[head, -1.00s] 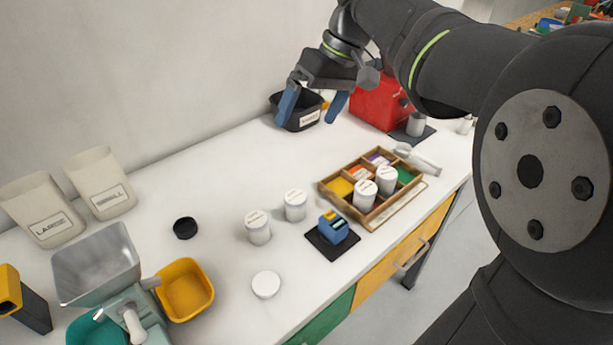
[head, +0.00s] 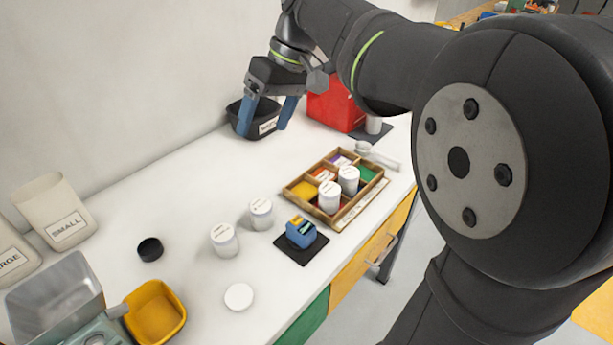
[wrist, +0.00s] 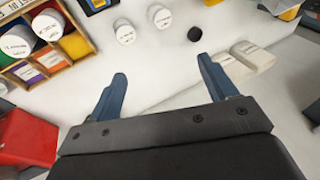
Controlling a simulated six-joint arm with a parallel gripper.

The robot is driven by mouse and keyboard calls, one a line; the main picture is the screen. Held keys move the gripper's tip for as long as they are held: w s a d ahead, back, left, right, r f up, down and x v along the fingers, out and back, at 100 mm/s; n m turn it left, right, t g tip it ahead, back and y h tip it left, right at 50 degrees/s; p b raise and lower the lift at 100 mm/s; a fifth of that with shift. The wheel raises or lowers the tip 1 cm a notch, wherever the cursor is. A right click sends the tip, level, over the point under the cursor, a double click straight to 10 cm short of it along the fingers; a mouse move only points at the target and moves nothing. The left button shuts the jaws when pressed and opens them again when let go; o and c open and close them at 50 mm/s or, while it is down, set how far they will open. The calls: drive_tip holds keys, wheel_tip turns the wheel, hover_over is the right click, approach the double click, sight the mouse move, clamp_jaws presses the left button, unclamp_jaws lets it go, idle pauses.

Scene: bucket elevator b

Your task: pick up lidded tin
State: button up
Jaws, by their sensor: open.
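Several white cylindrical tins with labelled white tops are in view, and I cannot tell which one the task means. Two stand on the white table: a left tin (head: 224,240) and a right tin (head: 261,213). Two more, a front tin (head: 329,197) and a back tin (head: 348,180), stand in the wooden compartment tray (head: 300,200). In the wrist view the table tins (wrist: 125,32) are beyond my fingertips and the tray tins (wrist: 17,42) are at the upper left. My gripper (head: 266,118) is open and empty, above the table's back near the black bin, apart from every tin.
The black bin (head: 240,112) and red box (head: 334,108) stand at the back. A blue block (head: 300,233) on a dark pad, a white disc (head: 239,297), a black cap (head: 150,249) and a yellow bin (head: 156,310) are nearer. The table between bin and tins is clear.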

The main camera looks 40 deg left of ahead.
sight(222, 232)
drive_tip(key=s+a+f+n+t+h, duration=0.1)
drive_tip(key=s+a+f+t, duration=0.1)
drive_tip(key=s+a+f, duration=0.3)
drive_tip(key=s+a+f+t+h, duration=0.1)
drive_tip(key=s+a+f+t, duration=0.1)
drive_tip(key=s+f, duration=0.45)
drive_tip(key=f, duration=1.2)
drive_tip(key=shift+w+a+f, duration=0.1)
drive_tip(key=shift+w+f, duration=0.3)
drive_tip(key=shift+s+d+f, duration=0.1)
drive_tip(key=shift+f, duration=1.25)
drive_tip(key=shift+s+d+f, duration=0.1)
drive_tip(key=shift+f, duration=1.2)
drive_tip(key=c, duration=1.1)
